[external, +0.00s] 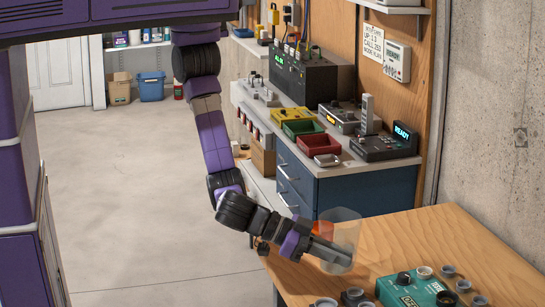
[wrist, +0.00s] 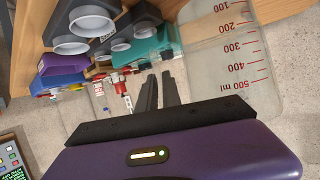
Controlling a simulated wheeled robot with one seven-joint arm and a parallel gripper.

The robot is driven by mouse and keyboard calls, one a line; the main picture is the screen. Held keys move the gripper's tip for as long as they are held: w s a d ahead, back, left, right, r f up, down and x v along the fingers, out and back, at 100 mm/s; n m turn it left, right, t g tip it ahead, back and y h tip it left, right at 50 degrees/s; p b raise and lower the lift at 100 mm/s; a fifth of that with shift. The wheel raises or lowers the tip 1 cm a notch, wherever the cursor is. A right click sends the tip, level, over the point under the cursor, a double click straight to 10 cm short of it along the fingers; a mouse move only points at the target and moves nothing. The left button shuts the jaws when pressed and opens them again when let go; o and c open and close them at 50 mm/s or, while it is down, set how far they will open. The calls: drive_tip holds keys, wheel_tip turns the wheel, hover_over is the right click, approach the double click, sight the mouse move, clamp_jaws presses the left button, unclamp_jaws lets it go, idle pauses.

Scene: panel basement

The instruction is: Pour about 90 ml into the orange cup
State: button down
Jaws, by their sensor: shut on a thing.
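A clear measuring beaker (external: 345,228) is in my gripper (external: 328,250) above the near wooden table, tilted slightly in the external view. The wrist view shows its clear wall with red marks from 100 to 500 ml (wrist: 225,60), beside the dark fingers of my gripper (wrist: 160,92). The fingers are shut on the beaker. I cannot make out the liquid level. An orange patch (external: 321,231), likely the orange cup, shows by the beaker's left side in the external view, partly behind it and my gripper. I cannot identify the orange cup in the wrist view.
A teal box with knobs (external: 398,288) and several grey round knobs stand at the wooden table's (external: 440,235) front. Behind is a blue-drawer bench (external: 345,190) with red and green trays and devices. A concrete wall bounds the right.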

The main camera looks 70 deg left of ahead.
sight(320, 227)
drive_tip(key=s+f, duration=0.2)
drive_tip(key=s, duration=0.1)
drive_tip(key=shift+a+f, duration=0.15)
drive_tip(key=shift+f, duration=0.15)
drive_tip(key=shift+w+a+n+y, duration=0.1)
drive_tip(key=shift+w+n+y, duration=0.05)
drive_tip(key=shift+n+y, duration=0.2)
drive_tip(key=a+r+n+h, duration=0.1)
drive_tip(key=a+r, duration=0.1)
drive_tip(key=w+a+r+n+h+p, duration=0.1)
drive_tip(key=a+r+n, duration=0.1)
drive_tip(key=w+a+r+n+h+p, duration=0.1)
drive_tip(key=a+n, duration=0.1)
drive_tip(key=shift+w+a+r+n, duration=0.15)
drive_tip(key=shift+r+n, duration=0.1)
drive_tip(key=shift+r, duration=0.15)
drive_tip(key=shift+w+a+r+n+h, duration=0.15)
drive_tip(key=shift+a+r+n+h, duration=0.3)
drive_tip(key=shift+r, duration=0.25)
drive_tip(key=shift+w+a+r+n+h, duration=0.15)
drive_tip(key=shift+a+r+n+h, duration=0.2)
drive_tip(key=shift+r+n, duration=0.3)
